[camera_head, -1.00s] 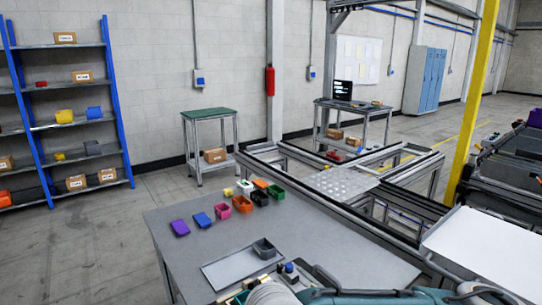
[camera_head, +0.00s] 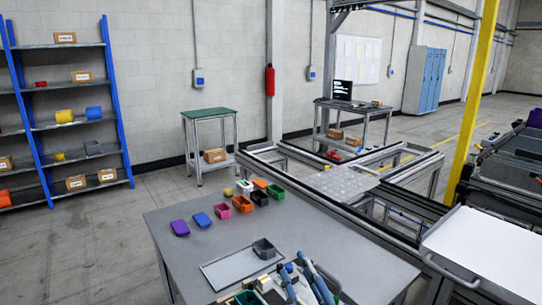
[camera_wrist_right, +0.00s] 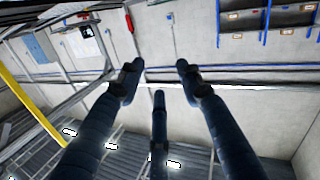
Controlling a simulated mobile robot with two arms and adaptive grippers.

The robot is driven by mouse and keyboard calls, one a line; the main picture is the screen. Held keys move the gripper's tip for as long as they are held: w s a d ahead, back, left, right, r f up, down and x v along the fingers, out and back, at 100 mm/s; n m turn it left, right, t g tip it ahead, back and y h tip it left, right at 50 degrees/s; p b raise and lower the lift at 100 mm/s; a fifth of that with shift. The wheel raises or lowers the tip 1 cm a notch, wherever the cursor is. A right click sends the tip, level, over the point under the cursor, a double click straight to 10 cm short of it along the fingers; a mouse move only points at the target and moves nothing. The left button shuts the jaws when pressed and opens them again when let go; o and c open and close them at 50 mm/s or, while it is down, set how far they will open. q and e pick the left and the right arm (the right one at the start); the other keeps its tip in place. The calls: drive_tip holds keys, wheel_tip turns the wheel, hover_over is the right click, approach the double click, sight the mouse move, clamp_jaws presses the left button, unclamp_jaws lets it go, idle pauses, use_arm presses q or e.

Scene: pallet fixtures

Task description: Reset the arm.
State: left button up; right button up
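My right gripper (camera_head: 298,264) shows at the bottom of the head view, over the near part of the grey table (camera_head: 330,245). Its dark blue fingers point up in the picture and nothing shows between them. In the right wrist view the three fingers of my right gripper (camera_wrist_right: 158,76) are spread apart and empty, with the wall and shelving beyond. My left gripper is not in view.
Small items crowd the near edge. A metal frame (camera_head: 350,220) borders the table; a white-topped cart (camera_head: 485,245) stands right.

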drive_tip(key=s+d+f+m+g+h, duration=0.1)
drive_tip(key=s+d+f+g, duration=0.15)
drive_tip(key=f, duration=0.35)
drive_tip(key=s+d+f+m+g+h, duration=0.1)
drive_tip(key=d+f+h, duration=0.1)
drive_tip(key=d+f, duration=0.3)
drive_tip(key=s+d+f+m+g+h, duration=0.1)
drive_tip(key=s+d+f+g, duration=0.35)
drive_tip(key=s+f, duration=0.6)
drive_tip(key=s+d+f+m+g, duration=0.1)
drive_tip(key=s+d+f+g, duration=0.3)
drive_tip(key=s+f, duration=0.65)
drive_tip(key=s+a+f+g, duration=0.1)
drive_tip(key=s+f, duration=0.1)
drive_tip(key=f, duration=1)
drive_tip(key=s+a+f+g, duration=0.1)
drive_tip(key=s+f+g, duration=0.1)
drive_tip(key=f, duration=1)
drive_tip(key=s+d+f, duration=0.1)
drive_tip(key=s+f, duration=0.7)
drive_tip(key=s+d+f+g, duration=0.1)
drive_tip(key=s+d+f, duration=0.1)
drive_tip(key=s+f, duration=0.7)
drive_tip(key=shift+s+d, duration=0.15)
drive_tip(key=shift+d, duration=0.1)
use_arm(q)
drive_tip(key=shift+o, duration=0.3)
